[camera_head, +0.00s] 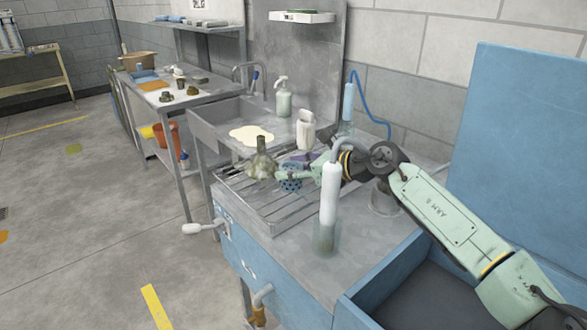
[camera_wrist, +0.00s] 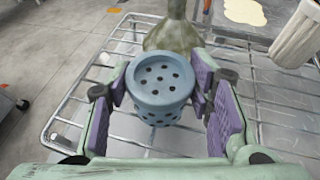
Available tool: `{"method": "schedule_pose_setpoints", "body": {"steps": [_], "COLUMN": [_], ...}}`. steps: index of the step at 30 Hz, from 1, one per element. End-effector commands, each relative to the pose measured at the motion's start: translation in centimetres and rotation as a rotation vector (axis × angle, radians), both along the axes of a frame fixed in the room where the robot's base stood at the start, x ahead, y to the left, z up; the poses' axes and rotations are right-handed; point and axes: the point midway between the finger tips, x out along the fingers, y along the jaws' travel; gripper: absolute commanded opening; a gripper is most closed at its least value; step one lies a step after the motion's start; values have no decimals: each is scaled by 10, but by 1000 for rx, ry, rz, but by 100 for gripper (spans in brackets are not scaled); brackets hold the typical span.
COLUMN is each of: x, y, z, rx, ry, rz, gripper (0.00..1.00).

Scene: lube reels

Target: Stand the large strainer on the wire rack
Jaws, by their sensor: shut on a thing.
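The large strainer (camera_head: 291,185) is a blue, perforated cylinder. In the wrist view the strainer (camera_wrist: 160,82) shows its round, holed end and part of its holed side. My gripper (camera_head: 300,172) is shut on it, with purple-padded fingers (camera_wrist: 160,100) on both sides. The wire rack (camera_head: 268,218) lies beneath, with bare bars (camera_wrist: 72,122) showing around the strainer. The strainer looks about upright and is over or on the rack; I cannot tell whether its bottom touches the bars.
An olive, long-necked vessel (camera_head: 261,162) stands close behind the strainer, also in the wrist view (camera_wrist: 176,36). A white container (camera_head: 305,130) and soap bottle (camera_head: 283,100) stand farther back. A white-handled tool (camera_head: 329,195) stands at the front right. The rack's front left is clear.

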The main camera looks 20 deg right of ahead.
Motion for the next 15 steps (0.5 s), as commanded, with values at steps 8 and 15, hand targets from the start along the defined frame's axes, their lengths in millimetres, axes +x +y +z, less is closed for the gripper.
{"method": "schedule_pose_setpoints", "body": {"steps": [8, 15], "x": [0, 0], "y": [0, 0], "z": [-1, -1], "rx": [0, 0], "ry": [0, 0], "rz": [0, 0], "gripper": [62, 67]}}
